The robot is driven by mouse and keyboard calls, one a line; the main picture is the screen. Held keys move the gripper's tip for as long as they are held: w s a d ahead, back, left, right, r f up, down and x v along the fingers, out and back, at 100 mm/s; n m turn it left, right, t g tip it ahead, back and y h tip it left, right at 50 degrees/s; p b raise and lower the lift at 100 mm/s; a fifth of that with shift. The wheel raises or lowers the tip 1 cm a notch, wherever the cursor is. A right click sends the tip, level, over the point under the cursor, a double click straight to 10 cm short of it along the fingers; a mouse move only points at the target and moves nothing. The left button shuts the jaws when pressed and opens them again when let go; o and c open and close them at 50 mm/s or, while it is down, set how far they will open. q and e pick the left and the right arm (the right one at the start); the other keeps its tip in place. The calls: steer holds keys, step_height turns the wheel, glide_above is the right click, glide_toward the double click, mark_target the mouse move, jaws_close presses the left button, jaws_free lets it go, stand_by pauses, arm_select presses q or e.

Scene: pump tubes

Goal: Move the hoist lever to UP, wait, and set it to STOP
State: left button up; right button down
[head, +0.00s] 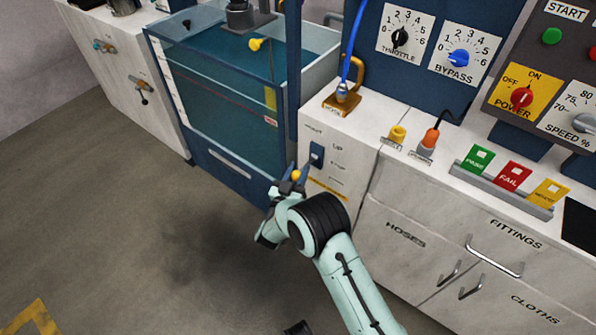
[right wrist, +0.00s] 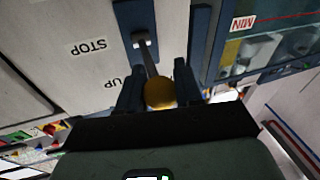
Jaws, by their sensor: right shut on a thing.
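The hoist lever is a grey rod with a yellow ball knob (head: 296,175), sticking out from a dark blue plate (head: 317,154) on the white cabinet front. The printed UP and STOP labels are right of the plate in the head view. My right gripper (head: 292,181) is shut on the lever's knob. In the right wrist view the knob (right wrist: 159,94) sits between the dark fingers, with the rod running to the plate (right wrist: 135,20); the labels appear upside down. The lever's exact setting is hard to tell. My left gripper is not in view.
A glass-fronted water tank (head: 225,100) stands just left of the lever. A brass fitting with a blue hose (head: 343,98) stands on the cabinet top. The floor at left is clear.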

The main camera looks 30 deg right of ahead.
steer(key=shift+a+f, duration=0.15)
steer(key=shift+f, duration=0.2)
steer(key=c, duration=1)
jaws_free()
steer(key=shift+o, duration=1.1)
steer(key=shift+r, duration=0.15)
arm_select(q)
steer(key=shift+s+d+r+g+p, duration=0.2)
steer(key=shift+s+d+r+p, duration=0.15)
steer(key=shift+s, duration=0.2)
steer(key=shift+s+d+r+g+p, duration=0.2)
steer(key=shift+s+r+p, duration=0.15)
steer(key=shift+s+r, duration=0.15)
arm_select(e)
steer(key=v, duration=1.3)
steer(key=shift+a, duration=0.15)
